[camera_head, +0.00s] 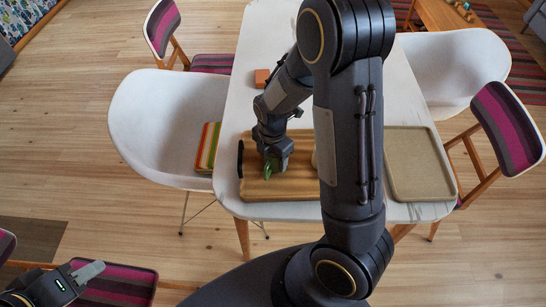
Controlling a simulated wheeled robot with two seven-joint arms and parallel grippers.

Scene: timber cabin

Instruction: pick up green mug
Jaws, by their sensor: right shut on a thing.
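The green mug (267,171) is mostly hidden by my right gripper, and only a small green part shows. It is over the wooden board (290,190) on the white table (246,100). My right gripper (270,162) points down and is shut on the mug. I cannot tell whether the mug touches the board. My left gripper (90,271) is at the lower left, away from the table, and its finger opening is not clear.
A beige tray (421,160) lies right of the board. An orange block (262,77) sits farther back. White chairs (160,120) flank the table. My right arm hides the table's middle.

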